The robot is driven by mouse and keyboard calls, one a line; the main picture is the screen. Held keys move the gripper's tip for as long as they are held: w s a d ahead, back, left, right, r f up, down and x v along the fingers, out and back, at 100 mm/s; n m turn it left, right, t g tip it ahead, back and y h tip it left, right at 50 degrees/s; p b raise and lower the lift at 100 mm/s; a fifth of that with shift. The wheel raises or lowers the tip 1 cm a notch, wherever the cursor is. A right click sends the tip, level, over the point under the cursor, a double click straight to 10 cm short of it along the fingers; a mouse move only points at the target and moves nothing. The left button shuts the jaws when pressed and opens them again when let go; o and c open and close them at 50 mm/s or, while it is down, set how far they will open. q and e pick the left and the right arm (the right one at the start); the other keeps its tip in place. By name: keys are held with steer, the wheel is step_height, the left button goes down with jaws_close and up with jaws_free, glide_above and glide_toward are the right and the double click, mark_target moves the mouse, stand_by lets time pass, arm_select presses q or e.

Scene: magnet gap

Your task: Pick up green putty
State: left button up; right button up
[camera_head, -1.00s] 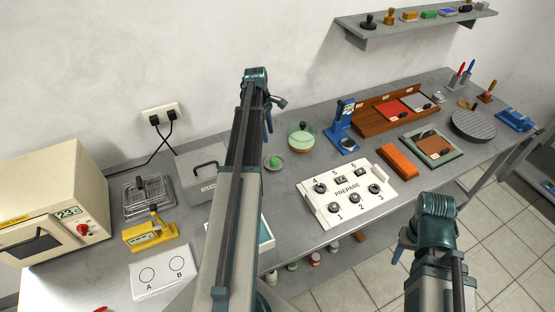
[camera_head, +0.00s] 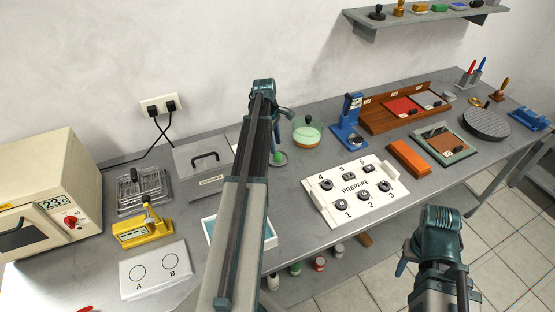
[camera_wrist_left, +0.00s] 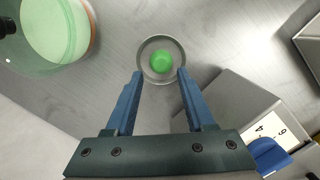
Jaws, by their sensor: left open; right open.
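The green putty (camera_wrist_left: 162,62) is a small round lump in a shallow grey dish (camera_wrist_left: 152,76) in the left wrist view. In the head view the putty (camera_head: 278,157) shows at the right edge of my left arm, which partly hides the dish. My left gripper (camera_wrist_left: 160,76) is open, its blue fingers pointing at the dish with one on each side of its near part. The putty is just beyond the fingertips, not gripped. In the head view my left gripper (camera_head: 277,128) is mostly hidden behind its arm. My right gripper (camera_head: 402,262) is at the lower right, away from the putty.
A green-lidded round container (camera_head: 307,133) stands close beside the dish. A blue device (camera_head: 349,128) and a white PREPARE board (camera_head: 352,208) lie to the right. A grey lidded box (camera_head: 203,168) and a blue-edged tray (camera_head: 210,232) are left of and under my left arm.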

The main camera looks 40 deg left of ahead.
mark_target(277, 153)
arm_select(q)
steer(key=shift+w+d+f+b, duration=0.1)
steer(key=shift+d+f+b, duration=0.15)
steer(key=shift+f+b, duration=1.05)
steer(key=shift+d+f+b, duration=0.2)
steer(key=shift+f+b, duration=1)
steer(key=shift+f, duration=0.1)
steer(key=shift+r, duration=0.1)
jaws_close()
